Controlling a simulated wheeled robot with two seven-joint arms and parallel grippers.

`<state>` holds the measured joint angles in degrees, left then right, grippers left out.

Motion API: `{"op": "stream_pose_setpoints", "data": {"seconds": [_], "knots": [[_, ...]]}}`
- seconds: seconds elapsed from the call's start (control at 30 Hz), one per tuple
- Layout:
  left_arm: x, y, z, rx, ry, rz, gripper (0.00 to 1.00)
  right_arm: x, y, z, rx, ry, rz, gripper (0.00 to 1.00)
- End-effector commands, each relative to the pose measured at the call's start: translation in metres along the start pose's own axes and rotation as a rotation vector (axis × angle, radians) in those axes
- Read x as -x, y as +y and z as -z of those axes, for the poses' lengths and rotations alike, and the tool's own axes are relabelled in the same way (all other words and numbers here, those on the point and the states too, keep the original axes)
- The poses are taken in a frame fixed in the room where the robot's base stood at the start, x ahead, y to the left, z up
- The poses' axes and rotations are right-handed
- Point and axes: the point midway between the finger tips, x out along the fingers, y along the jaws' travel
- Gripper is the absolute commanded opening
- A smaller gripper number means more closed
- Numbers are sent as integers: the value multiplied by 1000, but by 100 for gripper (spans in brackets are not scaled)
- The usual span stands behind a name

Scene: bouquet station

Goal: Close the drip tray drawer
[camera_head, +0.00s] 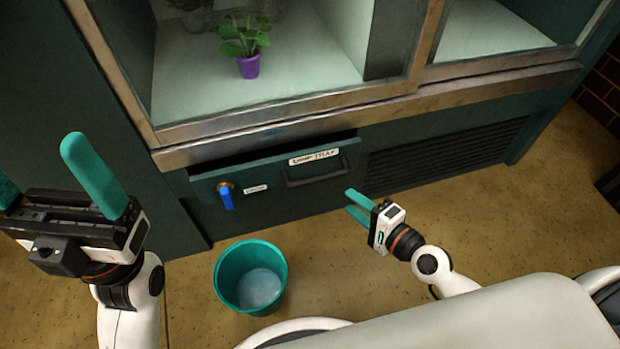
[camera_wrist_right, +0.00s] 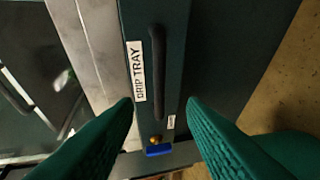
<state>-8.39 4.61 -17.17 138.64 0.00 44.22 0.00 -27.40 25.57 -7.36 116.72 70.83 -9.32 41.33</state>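The drip tray drawer (camera_head: 310,193) is a dark green front low on the cabinet. It stands out a little, with a dark gap along its top edge. It has a white label, a dark bar handle (camera_head: 316,176) and a blue tap (camera_head: 227,196) at its left. In the right wrist view the handle (camera_wrist_right: 158,70) and the "DRIP TRAY" label show ahead of the fingers. My right gripper (camera_head: 353,202) is open and empty, right of the handle and apart from it. My left gripper (camera_head: 50,165) is open and empty at the far left, away from the drawer.
A teal bucket (camera_head: 228,268) with a pale content stands on the floor below the tap. A vent grille (camera_head: 450,150) is right of the drawer. A plant in a purple pot (camera_head: 248,66) stands inside the cabinet above.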

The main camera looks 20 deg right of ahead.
Motion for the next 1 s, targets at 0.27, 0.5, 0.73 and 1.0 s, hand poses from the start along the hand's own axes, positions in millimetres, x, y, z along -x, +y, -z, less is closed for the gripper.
{"op": "stream_pose_setpoints", "data": {"seconds": [0.27, 0.5, 0.73, 1.0], "knots": [[0, 0, -3, 1, -10, -1, 87, -32, 3, 0, -5, 0, -6, 38], [0, 0, -2, -1, -27, 5, 87, -82, 0, 0, -3, -1, -5, 38], [-4, -1, -1, -4, -43, 14, 87, -112, -1, 0, -2, 1, -1, 38], [-5, -1, 0, -4, -46, 16, 87, -119, 0, 0, -1, 1, 0, 38]]}}
